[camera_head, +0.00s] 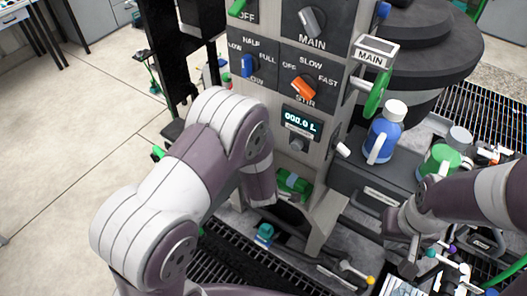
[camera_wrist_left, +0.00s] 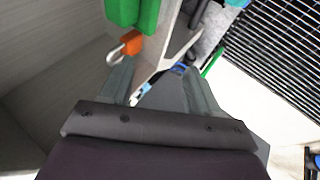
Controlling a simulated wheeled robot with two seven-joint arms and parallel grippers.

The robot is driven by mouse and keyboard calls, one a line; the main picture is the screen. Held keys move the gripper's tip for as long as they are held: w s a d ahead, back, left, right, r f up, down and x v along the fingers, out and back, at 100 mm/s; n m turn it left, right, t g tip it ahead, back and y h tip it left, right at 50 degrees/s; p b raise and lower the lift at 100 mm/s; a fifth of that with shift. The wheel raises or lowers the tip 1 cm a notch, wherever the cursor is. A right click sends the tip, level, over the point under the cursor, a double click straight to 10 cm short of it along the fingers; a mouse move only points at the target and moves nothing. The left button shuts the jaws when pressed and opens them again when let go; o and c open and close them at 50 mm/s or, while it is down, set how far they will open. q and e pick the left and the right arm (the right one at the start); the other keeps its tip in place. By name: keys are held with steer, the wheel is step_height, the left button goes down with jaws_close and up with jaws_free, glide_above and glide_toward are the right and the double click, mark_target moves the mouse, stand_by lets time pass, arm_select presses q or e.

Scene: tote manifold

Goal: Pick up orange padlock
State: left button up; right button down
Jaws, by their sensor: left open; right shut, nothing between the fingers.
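The orange padlock (camera_wrist_left: 131,42) shows in the left wrist view, just below a green object (camera_wrist_left: 146,14), with its pale shackle toward the lower left. My left gripper (camera_wrist_left: 158,82) is open. The padlock is ahead of its left finger and not between the fingers; whether they touch cannot be told. In the head view I cannot make out the padlock, and my left gripper is hidden behind my forearm and the panel. My right gripper (camera_head: 412,254) is shut and empty at the lower right, above cluttered small parts.
The control panel column (camera_head: 322,140) with knobs stands in the middle. A green object (camera_head: 293,184) sits in its lower recess. A blue jug (camera_head: 383,132) and a green jug (camera_head: 440,160) stand at right. A silver bar (camera_wrist_left: 165,68) crosses close to the left gripper.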

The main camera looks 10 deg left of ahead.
arm_select(q)
steer(key=w+p, duration=0.1)
steer(key=w, duration=0.1)
steer(key=w+a+p, duration=0.1)
steer(key=w, duration=0.1)
steer(key=w+a+p, duration=0.1)
steer(key=w, duration=0.2)
steer(key=shift+r, duration=0.25)
steer(key=x, duration=0.4)
steer(key=shift+w+p, duration=0.35)
steer(key=shift+w, duration=0.1)
steer(key=shift+s+r, duration=0.15)
jaws_close()
